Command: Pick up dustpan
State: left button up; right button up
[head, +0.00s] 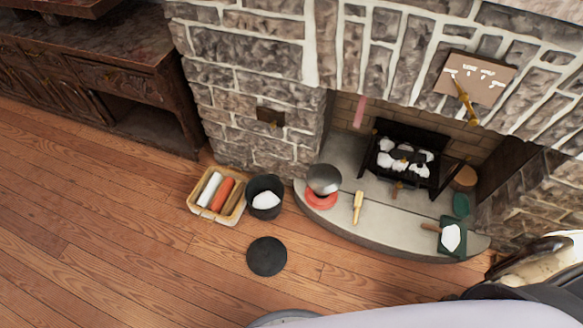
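A dark green dustpan (458,248) lies on the pale hearth at its right end. A white lump (451,237) rests on it, and a short brown handle (431,227) points left. Another green item (461,205), round-ended, lies just behind the pan; what it is I cannot tell. I make out no fingers of my left or right gripper.
The hearth (405,240) holds a wooden-handled tool (357,207) and a metal bowl (323,179) over a red ring (321,200). A black bucket (265,185), a tray (207,214) and a black disc (267,257) are on the floor. A grate (401,150) stands in the fireplace.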

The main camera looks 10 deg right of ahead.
aim_at(453, 233)
jog(key=z, duration=2.05)
